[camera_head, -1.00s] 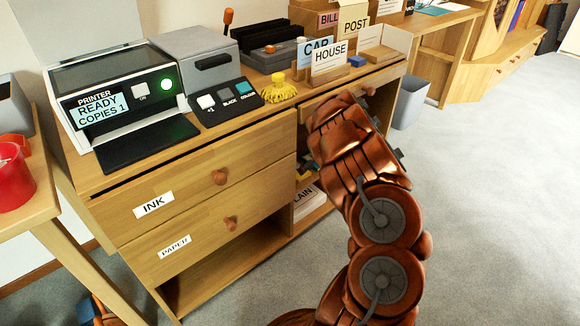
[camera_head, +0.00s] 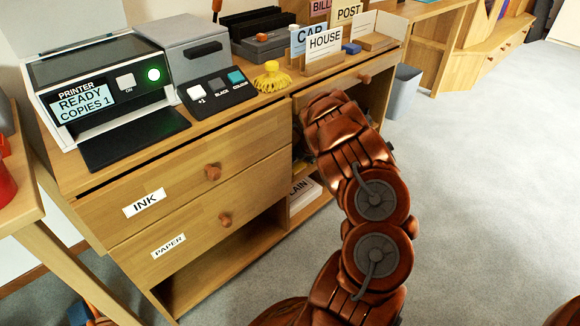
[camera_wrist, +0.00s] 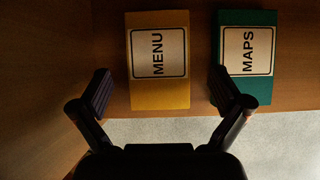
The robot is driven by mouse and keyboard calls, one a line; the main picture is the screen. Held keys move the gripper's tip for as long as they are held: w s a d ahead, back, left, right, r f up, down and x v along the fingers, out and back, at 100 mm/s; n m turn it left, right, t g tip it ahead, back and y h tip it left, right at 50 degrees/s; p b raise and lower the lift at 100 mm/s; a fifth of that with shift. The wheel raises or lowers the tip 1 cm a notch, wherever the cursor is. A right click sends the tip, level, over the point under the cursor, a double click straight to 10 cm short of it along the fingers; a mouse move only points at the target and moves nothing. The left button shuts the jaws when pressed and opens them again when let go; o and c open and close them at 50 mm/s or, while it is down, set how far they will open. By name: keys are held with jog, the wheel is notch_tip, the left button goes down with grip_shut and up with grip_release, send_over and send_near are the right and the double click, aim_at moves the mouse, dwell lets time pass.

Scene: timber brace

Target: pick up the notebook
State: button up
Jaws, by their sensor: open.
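In the wrist view a yellow book labelled MENU (camera_wrist: 158,93) lies on a wooden surface. A green book labelled MAPS (camera_wrist: 247,92) lies to its right, with a gap between them. Neither label reads notebook, and I cannot tell which of them the task names. My gripper (camera_wrist: 160,84) is open and empty. Its left finger appears left of the yellow book and its right finger near the gap between the books. I cannot tell its height above them. In the head view my arm hides the gripper at the cabinet's open compartment.
The wooden cabinet (camera_head: 250,172) carries a printer (camera_head: 100,97), a yellow tassel-like object (camera_head: 271,79) and card holders such as HOUSE (camera_head: 324,45). A grey bin (camera_head: 404,90) stands beyond it. The carpet (camera_head: 480,190) at right is clear.

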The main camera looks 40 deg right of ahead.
jog(key=shift+x, duration=0.95)
jog(key=shift+a, duration=0.1)
jog(key=c, duration=1.2)
jog(key=shift+r, duration=0.2)
jog(key=shift+r, duration=0.3)
jog(key=r, duration=0.1)
jog(key=r+p, duration=0.1)
jog(key=r, duration=0.1)
jog(key=shift+s, duration=0.3)
jog(key=shift+s+a+f+p, duration=0.1)
jog(key=shift+s+p, duration=0.3)
jog(key=shift+s, duration=3.95)
jog(key=shift+s+a+f+p, duration=0.1)
jog(key=shift+s+p, duration=0.3)
jog(key=shift+s, duration=3.95)
